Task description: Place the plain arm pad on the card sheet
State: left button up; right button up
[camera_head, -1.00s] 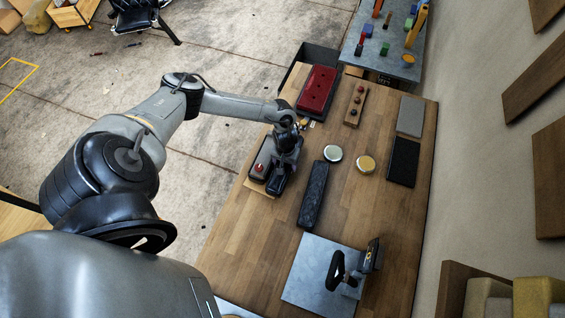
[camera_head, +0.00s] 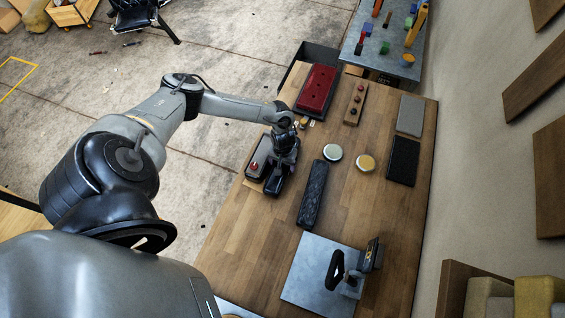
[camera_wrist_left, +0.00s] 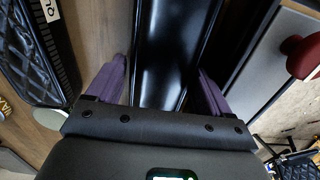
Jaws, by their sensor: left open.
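The plain arm pad (camera_head: 271,188) is smooth and black and lies on the bench beside the grey box, mostly covered by my left gripper in the head view. In the left wrist view the glossy black pad (camera_wrist_left: 178,60) runs between the two purple fingers. My left gripper (camera_head: 277,178) is open, pointing down over the pad, with one finger on each side (camera_wrist_left: 165,85). Whether the fingers touch the pad I cannot tell. My right gripper is not in view.
A quilted black pad (camera_head: 313,195) lies just right of the gripper. The grey box with a red knob (camera_head: 258,158) is close on its left. Two round tins (camera_head: 333,152) and a red case (camera_head: 316,90) lie farther back. A metal plate with a stand (camera_head: 315,275) is in front.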

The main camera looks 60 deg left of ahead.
pick_arm(q)
notch_tip(320, 180, up, 10)
jog(key=w+d+m+t, duration=0.1)
jog(key=d+m, duration=0.1)
jog(key=d, duration=0.4)
jog(key=d+m+t+h, duration=0.1)
jog(key=d+m, duration=0.1)
jog(key=d, duration=0.4)
jog(key=w+d+m+t+h, duration=0.1)
jog(key=d+m, duration=0.1)
jog(key=d, duration=0.4)
jog(key=shift+w+d+f+m+p, duration=0.15)
jog(key=shift+w+f+m+p, duration=0.15)
jog(key=shift+p, duration=0.05)
jog(key=d+r+m+t, duration=0.3)
jog(key=d+r, duration=0.3)
jog(key=d, duration=0.4)
jog(key=s+a+r+g+y, duration=0.1)
jog(key=s+a+r, duration=0.1)
jog(key=s, duration=0.4)
jog(key=s+a+r+g, duration=0.1)
jog(key=s+a+r, duration=0.2)
jog(key=s+a, duration=0.2)
jog(key=shift+s+r+m+y, duration=0.15)
jog(key=shift+s+m+y, duration=0.25)
jog(key=shift+s, duration=0.05)
